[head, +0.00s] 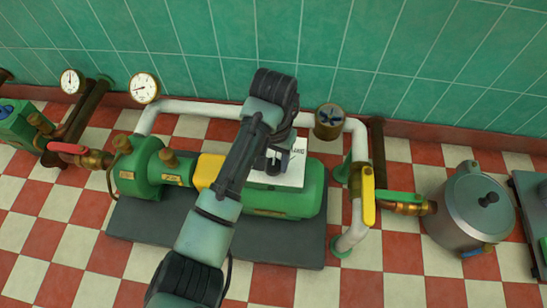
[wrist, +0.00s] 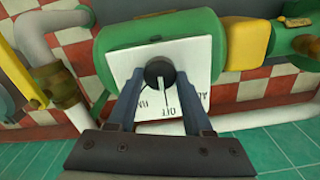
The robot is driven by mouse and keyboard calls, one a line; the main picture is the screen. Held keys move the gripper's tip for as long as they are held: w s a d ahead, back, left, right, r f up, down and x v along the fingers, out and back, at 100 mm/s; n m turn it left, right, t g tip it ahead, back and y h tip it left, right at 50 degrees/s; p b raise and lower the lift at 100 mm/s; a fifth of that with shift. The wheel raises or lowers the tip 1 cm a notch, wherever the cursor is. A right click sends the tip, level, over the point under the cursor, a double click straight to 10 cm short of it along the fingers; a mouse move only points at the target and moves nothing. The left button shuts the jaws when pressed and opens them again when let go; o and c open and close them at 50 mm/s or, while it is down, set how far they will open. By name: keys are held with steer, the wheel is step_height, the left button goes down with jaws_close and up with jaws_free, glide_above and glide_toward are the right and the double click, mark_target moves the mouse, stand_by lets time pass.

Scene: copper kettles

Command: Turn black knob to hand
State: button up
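The black knob (wrist: 158,70) sits on a white panel (wrist: 192,52) on the side of a green pump motor. In the wrist view, "OFF" shows below the knob, with partly covered lettering to its left and right. A light mark on the knob's lower side appears to face "OFF". My gripper (wrist: 159,78) has one finger on each side of the knob, with small gaps seeming to show, so it looks open around it. In the head view, my gripper (head: 277,160) is over the white panel (head: 292,176) on the motor (head: 290,202), and my arm hides most of the knob.
White pipes (head: 195,108) run behind and right of the pump. A yellow valve lever (head: 368,195) and a metal pot (head: 470,212) stand at right. Two gauges (head: 144,88) and a red-handled valve (head: 68,148) are at left. Checkered floor is free in front.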

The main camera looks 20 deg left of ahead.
jaws_close()
steer(key=shift+r, duration=0.1)
steer(key=p, duration=0.3)
steer(key=shift+d+r+m, duration=0.1)
steer(key=shift+r+m, duration=0.15)
steer(key=shift+m, duration=0.05)
steer(key=m+p, duration=0.1)
steer(key=p, duration=0.3)
steer(key=shift+r, duration=0.1)
steer(key=m+p, duration=0.3)
steer(key=p, duration=0.1)
steer(key=shift+f+p, duration=0.2)
steer(key=shift+p, duration=0.15)
steer(key=m+p, duration=0.2)
steer(key=m, duration=0.2)
steer(key=shift+f+p, duration=0.2)
steer(key=shift+p, duration=0.1)
steer(key=shift+m, duration=0.3)
steer(key=o, duration=0.7)
jaws_free()
